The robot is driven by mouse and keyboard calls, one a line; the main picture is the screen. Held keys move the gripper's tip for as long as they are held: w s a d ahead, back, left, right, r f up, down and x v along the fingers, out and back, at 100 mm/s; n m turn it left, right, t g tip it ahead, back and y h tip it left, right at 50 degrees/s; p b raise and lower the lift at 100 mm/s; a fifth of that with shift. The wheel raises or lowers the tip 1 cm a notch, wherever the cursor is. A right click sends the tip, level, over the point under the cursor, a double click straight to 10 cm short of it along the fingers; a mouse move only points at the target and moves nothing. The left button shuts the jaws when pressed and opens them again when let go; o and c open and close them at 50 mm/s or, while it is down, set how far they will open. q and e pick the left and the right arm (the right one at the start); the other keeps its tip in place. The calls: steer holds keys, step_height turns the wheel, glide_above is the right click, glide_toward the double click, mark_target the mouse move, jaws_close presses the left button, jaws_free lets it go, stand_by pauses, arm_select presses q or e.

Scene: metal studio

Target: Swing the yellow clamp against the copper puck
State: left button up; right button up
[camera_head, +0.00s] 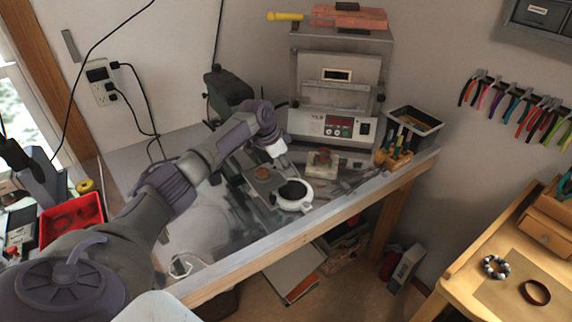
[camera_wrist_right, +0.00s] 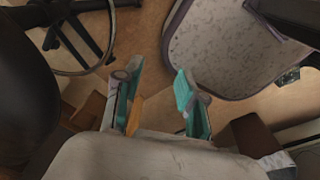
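A small copper-coloured puck (camera_head: 263,173) lies on a grey plate on the metal bench. Another round brownish-copper piece (camera_head: 322,156) sits on a pale block farther back, so I cannot tell for sure which is the task's puck. I cannot clearly pick out a yellow clamp; a yellow-handled thing (camera_head: 285,16) lies on top of the furnace. My left gripper (camera_head: 278,152) is just above and right of the nearer puck, apparently apart from it. Its fingers are too small to judge. In the right wrist view, my right gripper (camera_wrist_right: 154,85) is open and empty, with teal finger pads.
A white ring-shaped dish (camera_head: 306,203) with a dark centre stands near the bench's front edge. The furnace (camera_head: 336,122) stands behind. A black bin (camera_head: 416,118) and yellowish tool holder (camera_head: 394,158) are at right. A red tray (camera_head: 72,222) is at left.

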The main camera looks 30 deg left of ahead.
arm_select(q)
steer(key=shift+a+r, duration=0.1)
steer(key=shift+r, duration=0.15)
steer(key=v, duration=1.1)
steer(key=shift+s+r, duration=0.2)
steer(key=shift+r, duration=0.05)
